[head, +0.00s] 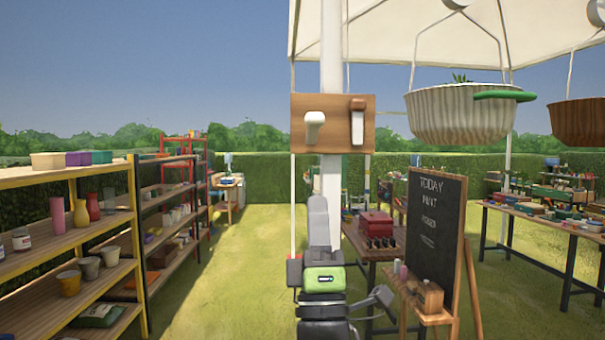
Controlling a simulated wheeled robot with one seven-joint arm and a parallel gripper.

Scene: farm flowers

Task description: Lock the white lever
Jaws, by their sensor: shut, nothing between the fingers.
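The white lever (314,120) is on the left half of a wooden board (335,112) fixed to a white post. It has a wide rounded head at the top and a narrower stem pointing down. My gripper (383,297) appears at the end of my dark arm, low in the picture, well below the board and apart from both levers. It is shut and empty. Its fingertips are small and hard to make out.
Shelves (70,250) with pots and vases stand at the left. A chalkboard (436,222) and a table with a red box (376,224) stand at the right. A ribbed white hanging planter (458,115) is right of the board. Grass (240,270) left of the post is open.

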